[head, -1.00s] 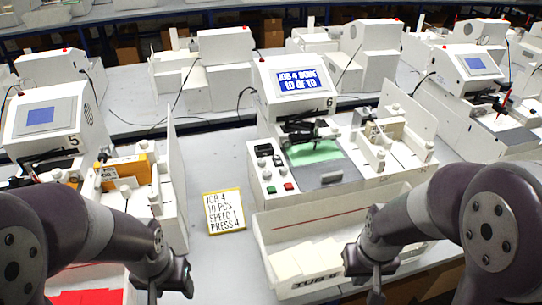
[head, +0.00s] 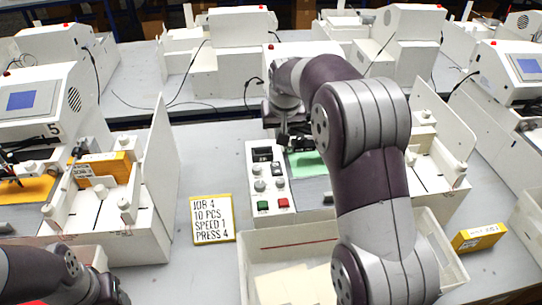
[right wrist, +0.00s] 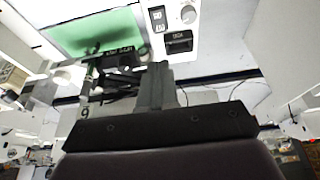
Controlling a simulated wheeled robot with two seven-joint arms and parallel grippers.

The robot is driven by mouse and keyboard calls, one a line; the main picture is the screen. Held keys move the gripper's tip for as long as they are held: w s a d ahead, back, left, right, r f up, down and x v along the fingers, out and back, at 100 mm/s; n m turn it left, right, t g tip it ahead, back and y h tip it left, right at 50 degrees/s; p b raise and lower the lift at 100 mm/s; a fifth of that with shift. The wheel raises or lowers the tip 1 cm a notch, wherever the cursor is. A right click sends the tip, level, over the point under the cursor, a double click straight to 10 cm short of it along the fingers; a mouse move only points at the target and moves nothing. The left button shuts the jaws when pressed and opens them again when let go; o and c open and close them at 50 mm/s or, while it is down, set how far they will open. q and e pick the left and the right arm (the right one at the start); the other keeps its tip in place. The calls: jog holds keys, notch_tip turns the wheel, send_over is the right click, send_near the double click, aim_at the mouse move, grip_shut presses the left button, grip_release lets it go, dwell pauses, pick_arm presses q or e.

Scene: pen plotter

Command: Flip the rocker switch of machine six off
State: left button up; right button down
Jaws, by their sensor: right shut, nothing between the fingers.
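Machine six is a white machine in the middle of the head view, its screen and number now hidden behind my right arm. Its control panel (head: 254,188) carries a wide black part (head: 262,154), which also shows in the right wrist view (right wrist: 178,41), and a tall black part (right wrist: 157,18) beside it. I cannot tell which is the rocker switch or its position. My right gripper (head: 284,138) is at the panel's far end; in the right wrist view its shut, empty fingers (right wrist: 156,72) point toward the panel, just short of the wide black part. My left gripper is out of view.
The panel has knobs, a green button (head: 263,206) and a red button (head: 284,204). A job card (head: 212,218) lies left of it. A white bin (head: 262,246) stands in front. Machine five (head: 38,112) is at the left, and a yellow box (head: 479,237) is at the right.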

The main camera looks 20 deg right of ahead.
jog(key=p, duration=0.3)
send_near(277, 165)
jog(key=x, duration=0.5)
jog(key=shift+w+d, duration=0.1)
jog(key=shift+w, duration=0.3)
jog(key=shift+f+p, duration=0.3)
jog(key=shift+f, duration=0.4)
jog(key=shift+w+f+b, duration=0.1)
jog(key=shift+f+b, duration=0.25)
jog(key=shift+b, duration=0.05)
jog(key=shift+r, duration=0.15)
